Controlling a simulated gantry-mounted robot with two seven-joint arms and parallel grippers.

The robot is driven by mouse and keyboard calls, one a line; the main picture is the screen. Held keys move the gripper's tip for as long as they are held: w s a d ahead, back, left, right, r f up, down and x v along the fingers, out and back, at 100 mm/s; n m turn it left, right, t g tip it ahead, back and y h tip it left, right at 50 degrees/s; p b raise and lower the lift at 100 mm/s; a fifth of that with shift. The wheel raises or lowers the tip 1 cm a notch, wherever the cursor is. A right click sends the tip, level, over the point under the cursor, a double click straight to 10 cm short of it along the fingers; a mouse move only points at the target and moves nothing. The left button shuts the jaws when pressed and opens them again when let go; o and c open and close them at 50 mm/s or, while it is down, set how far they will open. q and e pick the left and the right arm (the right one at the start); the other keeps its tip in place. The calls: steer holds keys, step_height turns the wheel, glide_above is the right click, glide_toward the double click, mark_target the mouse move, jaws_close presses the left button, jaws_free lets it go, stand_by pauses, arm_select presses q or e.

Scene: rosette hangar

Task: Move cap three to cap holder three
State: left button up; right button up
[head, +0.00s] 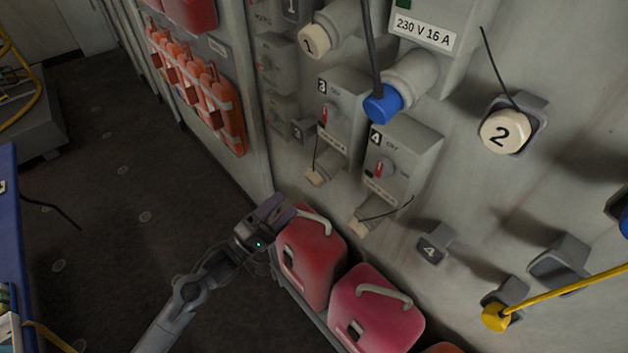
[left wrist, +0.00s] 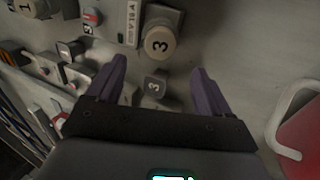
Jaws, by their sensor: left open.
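Cap three (left wrist: 158,42) is a round beige cap marked 3, fitted on a grey outlet on the wall in the left wrist view. In the head view it appears as the beige cap (head: 318,178) under the box marked 3. My left gripper (head: 283,208) is open and empty. In the left wrist view its purple fingers (left wrist: 158,77) flank the holder, with the cap beyond. My right gripper is out of view.
Red canisters (head: 310,258) stand along the wall's foot, close to my left gripper. Cap two (head: 505,133) sits on a holder at right. A blue cap (head: 382,104), empty holder four (head: 432,247) and a yellow plug (head: 496,317) are also on the wall. Open floor lies left.

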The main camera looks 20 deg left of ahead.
mark_target(310, 182)
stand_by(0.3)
arm_select(q)
steer(key=b+x, duration=0.2)
steer(key=x, duration=0.3)
steer(key=shift+p+x, duration=0.35)
steer(key=shift+x, duration=1.6)
steer(key=shift+p, duration=0.5)
steer(key=shift+p, duration=0.35)
steer(key=shift+c, duration=0.2)
